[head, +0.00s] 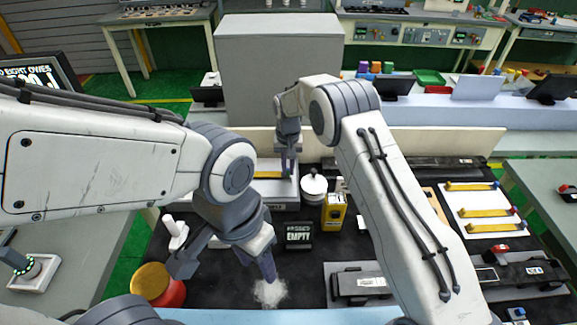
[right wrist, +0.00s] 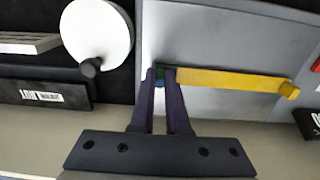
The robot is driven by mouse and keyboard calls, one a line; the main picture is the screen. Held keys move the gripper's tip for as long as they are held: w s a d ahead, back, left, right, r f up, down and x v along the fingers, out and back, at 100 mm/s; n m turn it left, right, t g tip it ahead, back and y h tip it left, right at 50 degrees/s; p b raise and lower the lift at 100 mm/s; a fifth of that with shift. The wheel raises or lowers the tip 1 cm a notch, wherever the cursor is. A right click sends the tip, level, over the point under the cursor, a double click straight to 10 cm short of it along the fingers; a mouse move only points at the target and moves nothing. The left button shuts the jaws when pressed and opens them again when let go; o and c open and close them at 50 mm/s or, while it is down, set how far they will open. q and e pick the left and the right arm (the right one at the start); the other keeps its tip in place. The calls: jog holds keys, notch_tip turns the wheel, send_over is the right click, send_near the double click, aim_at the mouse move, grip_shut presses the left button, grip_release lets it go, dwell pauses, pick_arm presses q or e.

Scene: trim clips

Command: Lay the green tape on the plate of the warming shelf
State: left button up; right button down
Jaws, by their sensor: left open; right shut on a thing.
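The green tape is a yellow strip with a small green-blue end; it shows in the right wrist view (right wrist: 230,80) and partly in the head view (head: 267,174). My right gripper (right wrist: 160,76) is shut on its coloured end, and in the head view the gripper (head: 289,170) is at the back of the table. The strip lies flat over the grey plate of the warming shelf (right wrist: 215,35); I cannot tell whether it touches. The shelf's pale front shows in the head view (head: 282,206). My left gripper (head: 224,264) is open and empty over the front left of the dark mat.
A white lidded pot (head: 313,188) and a yellow box (head: 334,213) stand right of the shelf. An EMPTY sign (head: 298,236) stands mid-mat. A red jar with yellow lid (head: 160,284) is front left. Several similar yellow strips (head: 485,210) lie on a white card at right.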

dwell(0.4)
jog(key=c, duration=0.8)
grip_release()
jog(key=shift+c, duration=0.2)
notch_tip(320, 180, up, 10)
jog(key=b, duration=0.3)
jog(key=shift+r, duration=0.25)
